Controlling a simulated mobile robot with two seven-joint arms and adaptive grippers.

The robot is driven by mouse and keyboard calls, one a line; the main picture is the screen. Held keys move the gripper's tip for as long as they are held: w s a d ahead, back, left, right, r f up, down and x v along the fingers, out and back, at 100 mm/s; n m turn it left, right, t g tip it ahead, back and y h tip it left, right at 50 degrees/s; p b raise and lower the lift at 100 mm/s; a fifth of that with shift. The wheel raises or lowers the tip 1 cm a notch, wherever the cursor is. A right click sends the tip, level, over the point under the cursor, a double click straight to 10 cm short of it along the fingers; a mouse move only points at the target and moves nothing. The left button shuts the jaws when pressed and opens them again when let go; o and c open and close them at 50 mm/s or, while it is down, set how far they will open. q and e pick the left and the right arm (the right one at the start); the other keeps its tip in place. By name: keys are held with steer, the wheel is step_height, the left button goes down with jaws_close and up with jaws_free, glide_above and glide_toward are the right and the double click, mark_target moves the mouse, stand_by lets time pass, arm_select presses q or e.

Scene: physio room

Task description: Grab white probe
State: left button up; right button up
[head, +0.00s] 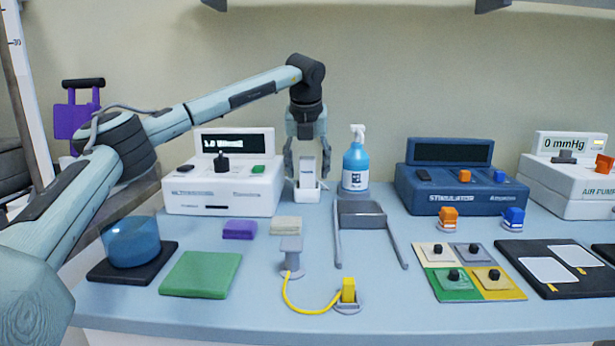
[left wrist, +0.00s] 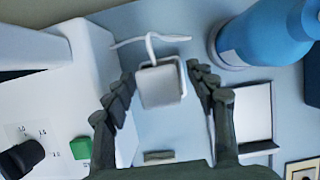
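The white probe (head: 308,174) stands upright in a small white holder (head: 307,194) at the back of the table, between the white console and the blue bottle. My left gripper (head: 307,163) is above it, pointing down, with one finger on each side. In the left wrist view the probe's top (left wrist: 161,87) shows between the two fingers of the left gripper (left wrist: 160,76), with a gap on both sides. The fingers are open and do not appear to touch the probe. A white cord runs from the probe's far side. My right gripper is not in view.
A white console (head: 223,190) stands close on the left of the holder. A blue spray bottle (head: 356,167) is close on the right; it also shows in the left wrist view (left wrist: 262,35). A grey U-shaped stand (head: 361,219) lies in front. A blue stimulator (head: 459,187) stands further right.

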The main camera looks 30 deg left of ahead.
arm_select(q)
jaws_close()
steer(key=shift+r, duration=0.15)
